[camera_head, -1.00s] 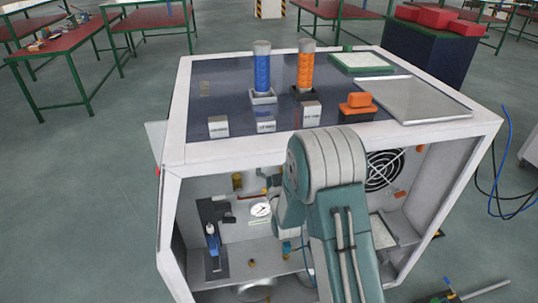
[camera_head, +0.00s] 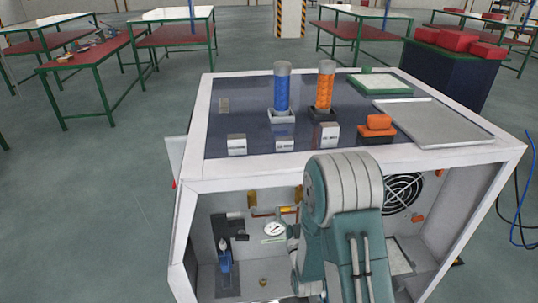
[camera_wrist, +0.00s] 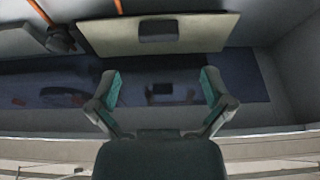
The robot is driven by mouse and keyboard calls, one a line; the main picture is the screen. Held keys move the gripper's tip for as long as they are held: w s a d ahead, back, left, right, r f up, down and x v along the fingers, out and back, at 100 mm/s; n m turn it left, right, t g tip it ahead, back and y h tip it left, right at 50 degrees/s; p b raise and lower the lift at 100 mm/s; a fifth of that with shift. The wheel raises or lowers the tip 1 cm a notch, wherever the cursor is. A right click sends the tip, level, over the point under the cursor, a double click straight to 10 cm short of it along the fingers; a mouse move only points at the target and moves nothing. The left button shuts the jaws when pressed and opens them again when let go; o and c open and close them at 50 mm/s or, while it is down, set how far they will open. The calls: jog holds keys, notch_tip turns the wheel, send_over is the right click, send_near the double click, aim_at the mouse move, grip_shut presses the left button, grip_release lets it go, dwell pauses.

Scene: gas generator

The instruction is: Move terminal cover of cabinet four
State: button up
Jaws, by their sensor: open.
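My gripper (camera_wrist: 161,88) is open in the wrist view, with its teal fingertips apart and nothing between them. A flat beige panel with a dark square block on it (camera_wrist: 157,47) lies beyond the fingertips, apart from them. It may be the terminal cover, but I cannot tell. A dark blue reflective surface (camera_wrist: 60,88) lies behind the fingers. In the head view the white-framed cabinet (camera_head: 190,180) stands open at the front, with no readable number. My arm reaches down in front of its opening, and my gripper is out of sight there.
The cabinet's top carries a blue cylinder (camera_head: 282,92), an orange cylinder (camera_head: 325,90), an orange block (camera_head: 379,122) and a metal tray (camera_head: 430,125). Inside are a gauge (camera_head: 274,229) and a fan grille (camera_head: 402,193). Work tables (camera_head: 90,72) stand behind, with open floor at left.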

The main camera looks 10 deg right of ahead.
jog(key=s+r+g, duration=0.4)
jog(key=r+g, duration=0.4)
jog(key=r, duration=0.2)
jog(key=s+r+g, duration=0.2)
jog(key=s+g, duration=0.2)
jog(key=s, duration=0.8)
jog(key=s+r+g, duration=0.2)
jog(key=s+g, duration=0.2)
jog(key=s, duration=0.8)
jog(key=shift+s, duration=0.35)
jog(key=shift+w+d+r, duration=0.1)
dwell(1.3)
